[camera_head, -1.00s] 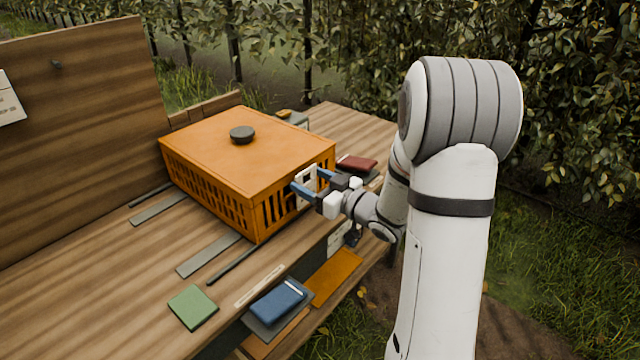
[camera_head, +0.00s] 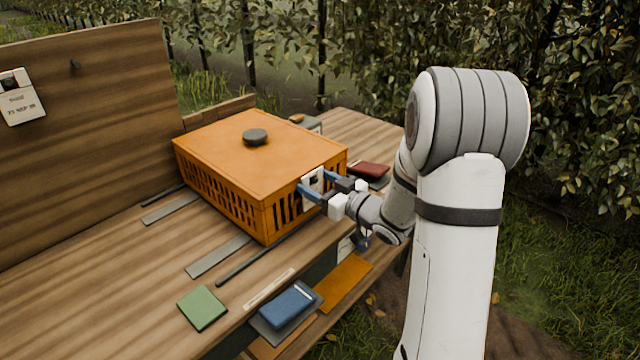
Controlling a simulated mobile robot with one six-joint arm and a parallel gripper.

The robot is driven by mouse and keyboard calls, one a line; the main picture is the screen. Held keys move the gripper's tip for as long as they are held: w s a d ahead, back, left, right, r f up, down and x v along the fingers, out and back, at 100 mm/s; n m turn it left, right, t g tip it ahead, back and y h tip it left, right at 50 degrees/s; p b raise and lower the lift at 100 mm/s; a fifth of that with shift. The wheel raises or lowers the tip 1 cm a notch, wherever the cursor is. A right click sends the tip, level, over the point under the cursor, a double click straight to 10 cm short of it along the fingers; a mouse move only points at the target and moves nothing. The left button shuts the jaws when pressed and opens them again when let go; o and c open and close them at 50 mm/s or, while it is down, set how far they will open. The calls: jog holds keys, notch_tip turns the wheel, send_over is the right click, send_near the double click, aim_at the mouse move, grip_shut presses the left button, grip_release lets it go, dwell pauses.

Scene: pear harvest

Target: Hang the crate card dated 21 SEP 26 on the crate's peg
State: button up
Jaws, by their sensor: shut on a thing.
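The orange crate (camera_head: 222,148) stands on the wooden bench with its lid on. My gripper (camera_head: 317,181), with blue fingers, is at the crate's right-hand end. It is shut on a small white card (camera_head: 313,176) with a dark patch, held upright close to the crate's end wall. I cannot tell whether the card touches the wall, and its date is not readable. The crate's peg is not visible. Another white card (camera_head: 20,104) hangs on the back board at the left; its printed date is too blurred to read surely.
The back board (camera_head: 100,130) has a bare dark peg (camera_head: 75,65). A green pad (camera_head: 202,308), grey strips (camera_head: 218,257) and a dark red book (camera_head: 370,169) lie on the bench. A blue book (camera_head: 290,304) is at the front, on a lower level. The bench's left front is clear.

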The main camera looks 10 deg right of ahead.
jog(key=o, duration=1)
jog(key=shift+o, duration=0.2)
jog(key=s+d+r+m+g+h+p, duration=0.3)
jog(key=s+d+r+m+h+p, duration=0.25)
jog(key=s+d+h, duration=0.5)
jog(key=s+a+r+m+g+p, duration=0.1)
jog(key=s+a+g, duration=0.3)
jog(key=s, duration=0.5)
jog(key=s+a+r+g+p, duration=0.1)
jog(key=s+a+g, duration=0.4)
jog(key=s, duration=0.5)
jog(key=shift+a+r+m+p, duration=0.2)
jog(key=shift+r+m+p, duration=0.15)
jog(key=shift+r, duration=0.3)
